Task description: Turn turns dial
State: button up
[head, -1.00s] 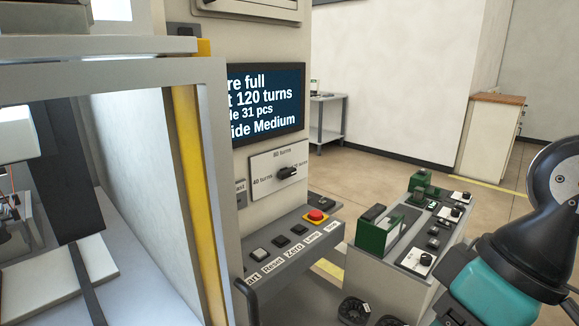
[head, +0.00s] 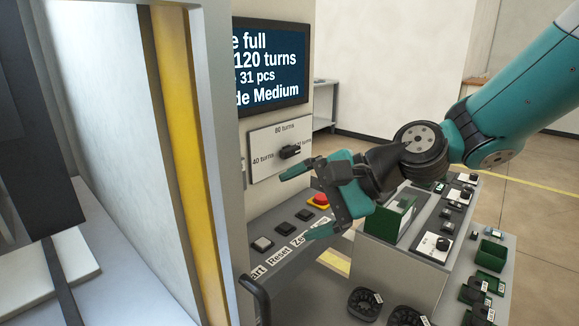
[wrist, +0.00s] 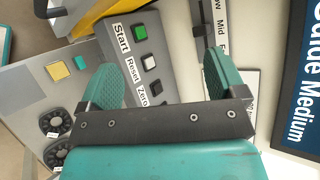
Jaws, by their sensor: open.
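The turns dial (head: 290,151) is a small black knob on a white plate (head: 263,146) below the screen. The plate reads 40 turns at left, 80 turns at top, and a partly covered label at right. The knob appears to point right. My gripper (head: 298,204) is open and empty, its teal fingers spread, in front of the panel and just below the dial, apart from it in the picture. In the wrist view my gripper (wrist: 158,70) faces the button panel. A plate edge shows behind the right finger, with the dial hidden.
The screen (head: 270,66) reads 120 turns and Medium. Below the dial, a sloped panel holds several buttons (head: 283,229) and a red emergency stop (head: 319,200). A yellow post (head: 184,150) stands at left. A grey bench with green fixtures (head: 393,218) lies below my arm.

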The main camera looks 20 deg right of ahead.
jog(key=w+d+f+m+t+y+b, duration=0.1)
jog(key=w+d+f+m+t+b, duration=0.1)
jog(key=w+d+m+t, duration=0.5)
jog(key=m+t+h+b, duration=0.1)
jog(key=m+t+h, duration=0.15)
jog(key=m, duration=1.05)
send_near(294, 151)
jog(key=shift+n+t+y, duration=0.25)
jog(key=shift+n+y, duration=0.05)
jog(key=shift+y, duration=0.15)
jog(key=p+x, duration=0.2)
jog(key=x, duration=0.2)
jog(key=p+x, duration=0.2)
jog(key=x, duration=0.2)
jog(key=shift+w+a+f+p, duration=0.1)
jog(key=shift+w+f+p, duration=0.15)
jog(key=shift+p, duration=0.05)
jog(key=shift+w+a+f, duration=0.1)
jog(key=shift+w+a, duration=0.3)
jog(key=shift+w, duration=0.2)
jog(key=shift+c, duration=0.4)
jog(key=c, duration=0.8)
jog(key=shift+c, duration=0.2)
